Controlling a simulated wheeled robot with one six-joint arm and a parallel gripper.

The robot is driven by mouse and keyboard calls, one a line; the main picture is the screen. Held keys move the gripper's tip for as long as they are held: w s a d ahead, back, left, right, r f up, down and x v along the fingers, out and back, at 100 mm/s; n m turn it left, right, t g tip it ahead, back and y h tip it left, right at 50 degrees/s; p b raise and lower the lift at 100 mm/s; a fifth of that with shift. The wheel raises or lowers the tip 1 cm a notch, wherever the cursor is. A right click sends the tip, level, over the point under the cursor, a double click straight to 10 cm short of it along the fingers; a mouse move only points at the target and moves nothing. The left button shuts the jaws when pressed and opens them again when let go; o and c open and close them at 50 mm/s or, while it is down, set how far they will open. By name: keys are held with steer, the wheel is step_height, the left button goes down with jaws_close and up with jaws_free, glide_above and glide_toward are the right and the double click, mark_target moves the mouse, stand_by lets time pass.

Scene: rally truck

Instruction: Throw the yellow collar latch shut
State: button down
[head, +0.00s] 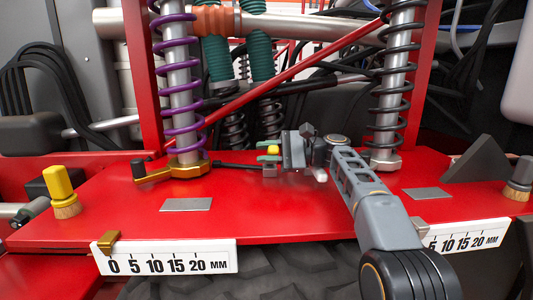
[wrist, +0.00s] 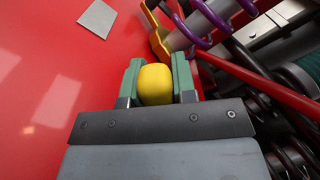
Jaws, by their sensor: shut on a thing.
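The yellow collar (head: 188,171) sits around the foot of the purple-sprung strut, with an arm reaching left to an upright dark peg (head: 138,168). A dark lever (head: 238,164) runs from the collar to the right, towards my gripper. My gripper (head: 271,151) is shut on a yellow knob (wrist: 155,85), held between its two green fingers; the knob also shows in the head view (head: 273,149). How the knob joins the lever is hidden by the fingers.
The red deck (head: 255,210) is largely clear in front. A yellow knob on a brush-like base (head: 62,190) stands left. A black-sprung strut (head: 392,90) rises right behind my arm, and a red diagonal bar (head: 290,75) crosses behind. Millimetre scales (head: 168,258) hang along the front edge.

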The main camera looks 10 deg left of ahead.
steer(key=c, duration=0.9)
jaws_free()
steer(key=s+d+r, duration=0.2)
steer(key=s+r, duration=0.2)
steer(key=s+d+r+b, duration=0.1)
steer(key=s+d+r, duration=0.1)
steer(key=s+r, duration=0.2)
steer(key=s+d+r+b, duration=0.1)
steer(key=s+d+r, duration=0.1)
steer(key=s+r, duration=0.2)
steer(key=shift+s+d+r, duration=0.15)
steer(key=shift+s+r, duration=0.1)
steer(key=shift+r, duration=0.2)
